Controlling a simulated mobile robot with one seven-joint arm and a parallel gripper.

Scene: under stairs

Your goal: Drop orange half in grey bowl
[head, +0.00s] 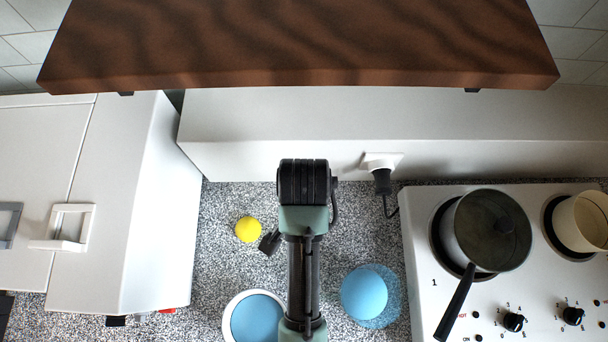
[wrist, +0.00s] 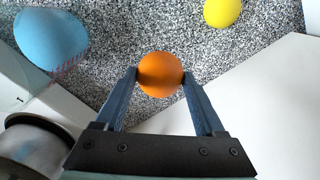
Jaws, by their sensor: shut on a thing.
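In the wrist view, an orange round piece (wrist: 160,75) sits between the two fingertips of my gripper (wrist: 160,79), which is shut on it. Its far side is hidden, so I cannot tell whether it is a half. It does not show in the head view, where my arm hides most of the gripper. I cannot make out a clearly grey bowl. A round white-rimmed dish with a blue inside (head: 255,318) stands at the bottom of the head view, left of my arm, partly cut off by the frame edge.
A yellow ball (head: 248,229) and a blue rounded object (head: 363,295) lie on the speckled counter (head: 225,270). A white cabinet (head: 150,210) bounds the left. A stove (head: 425,270) with a saucepan (head: 487,230) stands right. A wooden shelf (head: 300,45) overhangs the back.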

